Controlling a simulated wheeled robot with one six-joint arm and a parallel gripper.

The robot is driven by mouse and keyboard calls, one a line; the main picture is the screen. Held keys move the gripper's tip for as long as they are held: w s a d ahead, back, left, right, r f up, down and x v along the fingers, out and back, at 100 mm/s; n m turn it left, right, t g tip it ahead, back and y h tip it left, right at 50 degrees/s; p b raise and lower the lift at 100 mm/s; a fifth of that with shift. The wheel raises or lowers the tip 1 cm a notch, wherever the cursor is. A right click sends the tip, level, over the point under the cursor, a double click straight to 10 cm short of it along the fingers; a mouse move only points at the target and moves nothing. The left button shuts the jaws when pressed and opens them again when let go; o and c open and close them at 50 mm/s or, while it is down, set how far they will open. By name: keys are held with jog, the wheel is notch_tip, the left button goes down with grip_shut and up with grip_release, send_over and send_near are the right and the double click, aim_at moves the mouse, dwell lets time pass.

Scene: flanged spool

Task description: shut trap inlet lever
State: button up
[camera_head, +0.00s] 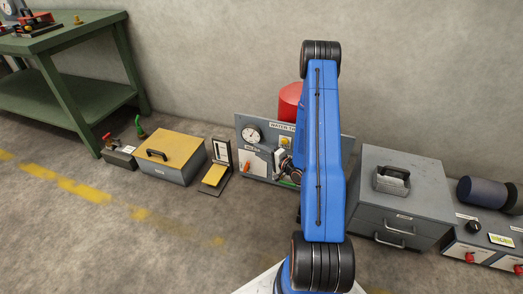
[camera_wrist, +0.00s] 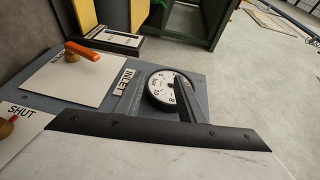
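A grey panel (camera_head: 345,150) with a partly hidden label beginning "WATER T" stands against the wall, partly behind my arm. In the wrist view, an orange lever handle (camera_wrist: 82,50) lies across a white plate (camera_wrist: 60,80) beside an INLET label (camera_wrist: 125,78). A second white plate at the left edge carries the word SHUT (camera_wrist: 22,111) and a partly cut-off orange-brown knob (camera_wrist: 5,128). A round pressure gauge (camera_wrist: 162,88) shows between the fingers. My gripper (camera_wrist: 160,88) has its two fingers apart, with nothing seen held. It is to the right of the orange handle, not touching it.
A red cylinder (camera_head: 290,101) is behind the panel. Left of it are a small stand (camera_head: 215,172), a tan-topped box (camera_head: 170,158) and a green bench (camera_head: 75,60). A grey drawer cabinet (camera_head: 400,205) stands to the right. The floor in front at left is clear.

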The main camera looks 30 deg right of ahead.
jog(key=shift+s+a+r, duration=0.1)
jog(key=shift+s+r, duration=0.35)
jog(key=shift+r, duration=0.3)
jog(key=shift+s+r, duration=0.4)
jog(key=shift+r, duration=0.3)
